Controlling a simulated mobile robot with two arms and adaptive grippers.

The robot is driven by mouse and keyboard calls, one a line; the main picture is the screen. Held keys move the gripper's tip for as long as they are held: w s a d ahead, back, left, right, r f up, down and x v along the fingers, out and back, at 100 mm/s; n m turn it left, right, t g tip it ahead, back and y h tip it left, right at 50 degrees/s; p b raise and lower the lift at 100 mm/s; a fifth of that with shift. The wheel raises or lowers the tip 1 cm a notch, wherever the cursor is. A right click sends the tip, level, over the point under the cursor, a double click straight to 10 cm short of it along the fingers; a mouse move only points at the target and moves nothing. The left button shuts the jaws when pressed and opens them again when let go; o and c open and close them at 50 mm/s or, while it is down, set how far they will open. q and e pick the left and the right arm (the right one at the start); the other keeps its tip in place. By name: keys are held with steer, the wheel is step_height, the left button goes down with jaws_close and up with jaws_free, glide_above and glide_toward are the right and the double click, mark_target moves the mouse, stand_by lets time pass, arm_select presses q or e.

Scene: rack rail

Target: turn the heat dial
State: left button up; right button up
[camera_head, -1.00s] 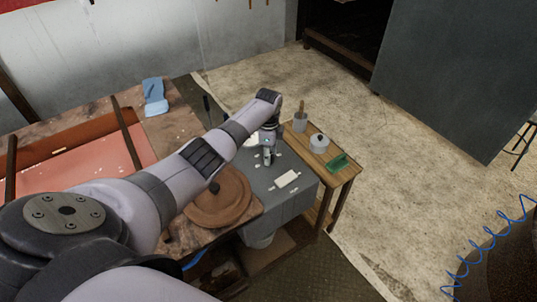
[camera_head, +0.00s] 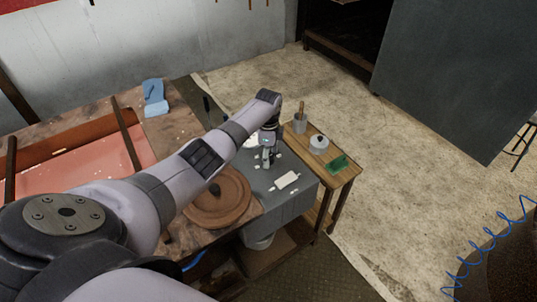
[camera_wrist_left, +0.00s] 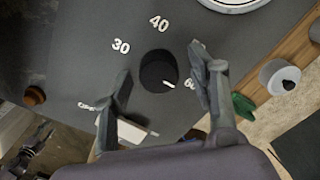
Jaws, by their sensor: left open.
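The heat dial (camera_wrist_left: 158,72) is a round black knob with a white pointer mark, set on a dark grey panel (camera_wrist_left: 85,65). White numbers, among them 30 and 40, ring it in the left wrist view. Its pointer faces the lower right side. My left gripper (camera_wrist_left: 160,62) is open, with one finger on each side of the dial and visible gaps between. In the head view the left gripper (camera_head: 267,158) hangs over the grey unit (camera_head: 295,208), and the dial cannot be made out there. My right gripper is not in view.
A white plate-like label (camera_head: 287,180) lies on the grey unit. A small wooden table (camera_head: 345,177) beside it holds a lidded pot (camera_head: 318,144), a grey cup (camera_head: 300,123) and a green object (camera_head: 338,163). A brown round lid (camera_head: 222,203) is on the left bench.

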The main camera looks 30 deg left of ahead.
arm_select(q)
step_height(320, 180, up, 12)
stand_by(0.7)
stand_by(0.4)
